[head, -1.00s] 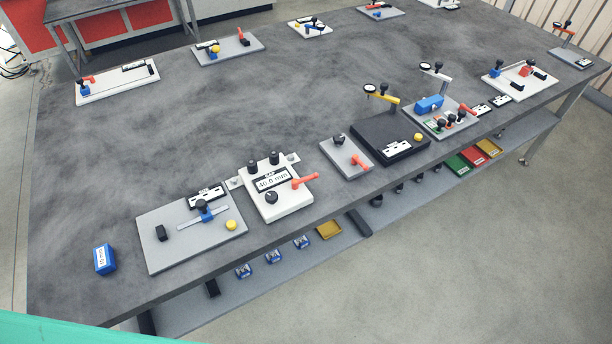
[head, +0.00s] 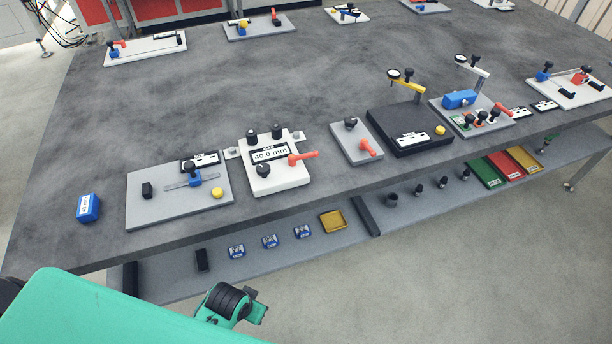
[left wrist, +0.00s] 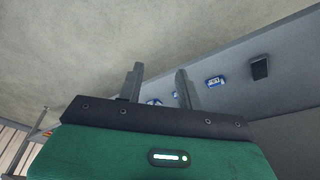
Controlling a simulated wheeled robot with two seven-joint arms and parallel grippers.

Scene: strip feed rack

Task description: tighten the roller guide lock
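A white gauge block (head: 277,181) on the table front reads "GAP 40.0 mm". It has black knobs on top and an orange lever (head: 303,157) pointing right. Left of it, a grey plate (head: 150,212) carries a slotted bar with a blue slider (head: 194,180) under a black knob. Right of it, a small grey plate (head: 345,132) has a black knob and an orange lever (head: 368,148). I cannot tell which is the roller guide lock. My left gripper (left wrist: 159,70) is open and empty, with the lower shelf beyond it. My right gripper is not in view.
A blue labelled block (head: 88,208) stands at the table's left front. A black plate (head: 383,124) with a dial gauge lies further right. The lower shelf (head: 180,286) holds several small blue items and a yellow tray (head: 333,222). The table middle is clear.

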